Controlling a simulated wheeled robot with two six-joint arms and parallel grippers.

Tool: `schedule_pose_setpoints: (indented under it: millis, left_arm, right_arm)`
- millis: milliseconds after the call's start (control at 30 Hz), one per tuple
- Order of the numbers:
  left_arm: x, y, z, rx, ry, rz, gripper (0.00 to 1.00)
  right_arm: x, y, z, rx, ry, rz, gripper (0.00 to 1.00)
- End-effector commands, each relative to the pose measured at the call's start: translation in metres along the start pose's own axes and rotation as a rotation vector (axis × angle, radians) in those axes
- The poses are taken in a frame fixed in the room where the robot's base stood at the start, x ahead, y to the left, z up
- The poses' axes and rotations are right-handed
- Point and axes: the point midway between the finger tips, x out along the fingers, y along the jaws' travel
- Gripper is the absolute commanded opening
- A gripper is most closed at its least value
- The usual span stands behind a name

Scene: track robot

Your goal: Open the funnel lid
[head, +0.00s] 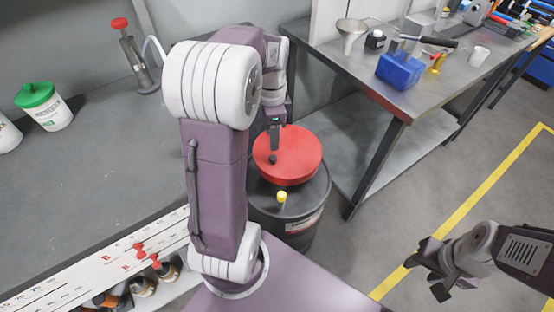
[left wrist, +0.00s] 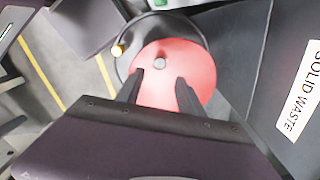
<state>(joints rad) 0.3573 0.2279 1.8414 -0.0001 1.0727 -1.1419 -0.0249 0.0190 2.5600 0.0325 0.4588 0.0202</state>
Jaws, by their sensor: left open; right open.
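The red round funnel lid (head: 300,155) lies flat on top of a dark drum (head: 285,215), with a small knob on it. It appears closed. My right gripper (head: 432,272) is open and empty at the lower right, away from the drum.
A yellow cap (head: 282,197) sits on the drum's near side. A workbench with a metal funnel (head: 350,35) and a blue container (head: 399,70) stands behind right. A bench with a green-lidded tub (head: 42,108) is at left. The floor at right is clear.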

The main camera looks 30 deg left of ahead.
Motion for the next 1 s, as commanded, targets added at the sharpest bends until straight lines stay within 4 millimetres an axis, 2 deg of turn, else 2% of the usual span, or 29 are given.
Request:
schedule_pose_setpoints:
  millis: [67, 167, 300, 500, 633, 867, 900, 1000]
  left_arm:
    - [0.001, 0.000, 0.000, 0.000, 0.000, 0.000, 0.45]
    - [0.014, 0.001, 0.000, 0.000, -0.001, 0.002, 0.45]
    - [0.046, 0.001, 0.000, 0.000, -0.002, 0.004, 0.45]
    - [0.080, 0.001, 0.000, 0.000, -0.001, 0.002, 0.45]
    - [0.089, 0.001, 0.000, 0.001, 0.000, 0.000, 0.45]
    - [0.089, 0.001, 0.000, 0.001, 0.000, -0.001, 0.45]
    - [0.089, 0.001, 0.000, 0.001, 0.000, -0.001, 0.42]
    - [0.089, 0.001, 0.000, 0.001, 0.000, -0.001, 0.14]
  right_arm:
    - [0.000, 0.000, 0.000, 0.000, 0.000, 0.000, 0.45]
    - [0.006, 0.000, 0.001, 0.000, 0.000, 0.000, 0.45]
    - [0.020, 0.000, 0.002, 0.000, 0.000, 0.000, 0.45]
    - [0.034, 0.001, 0.004, 0.000, 0.000, 0.000, 0.45]
    - [0.036, 0.001, 0.004, 0.000, 0.000, 0.000, 0.45]
    - [0.035, 0.001, 0.004, 0.000, 0.000, 0.000, 0.45]
    - [0.035, 0.001, 0.004, 0.000, 0.000, 0.000, 0.45]
    - [0.035, 0.001, 0.004, 0.000, 0.000, 0.000, 0.45]
